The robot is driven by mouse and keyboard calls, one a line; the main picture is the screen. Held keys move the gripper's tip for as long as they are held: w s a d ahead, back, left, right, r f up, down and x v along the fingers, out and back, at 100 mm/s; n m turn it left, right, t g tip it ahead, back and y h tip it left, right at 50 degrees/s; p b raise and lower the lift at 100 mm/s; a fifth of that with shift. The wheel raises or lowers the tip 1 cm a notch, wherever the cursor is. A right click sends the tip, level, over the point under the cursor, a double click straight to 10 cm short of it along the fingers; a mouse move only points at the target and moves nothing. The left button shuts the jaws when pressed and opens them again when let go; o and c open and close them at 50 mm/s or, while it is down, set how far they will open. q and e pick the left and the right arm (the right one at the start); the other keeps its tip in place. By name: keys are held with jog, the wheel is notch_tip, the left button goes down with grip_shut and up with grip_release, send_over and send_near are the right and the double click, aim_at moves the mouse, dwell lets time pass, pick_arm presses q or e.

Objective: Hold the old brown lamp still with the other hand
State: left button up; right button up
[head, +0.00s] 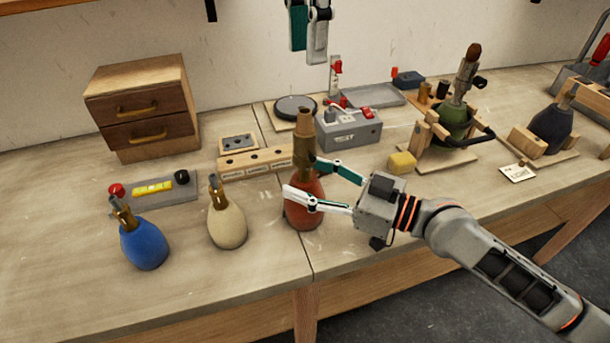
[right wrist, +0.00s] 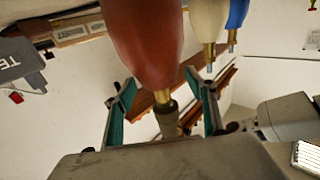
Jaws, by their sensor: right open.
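The reddish-brown lamp (head: 303,208) stands upright near the table's front, with a brass neck and socket on top. In the right wrist view its body (right wrist: 145,40) and brass neck (right wrist: 165,110) appear upside down. My right gripper (head: 304,178) is open, its teal-and-white fingers on either side of the lamp's upper part. In the right wrist view the gripper (right wrist: 163,95) shows gaps between both fingers and the neck. My left gripper (head: 309,50) hangs high above the back of the table, away from the lamp. Its fingers are close together, and I see nothing between them.
A cream lamp (head: 227,222) and a blue lamp (head: 144,245) stand to the left. A grey test box (head: 350,132) is just behind the brown lamp, beside a wooden block rack (head: 255,164). A green lamp (head: 453,122) sits in a wooden cradle at right, near a yellow sponge (head: 401,163).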

jog(key=shift+w+a, duration=0.25)
jog(key=shift+a, duration=0.1)
grip_shut()
dwell(0.4)
jog(key=c, duration=1)
grip_release()
jog(key=c, duration=0.3)
jog(key=shift+c, duration=0.2)
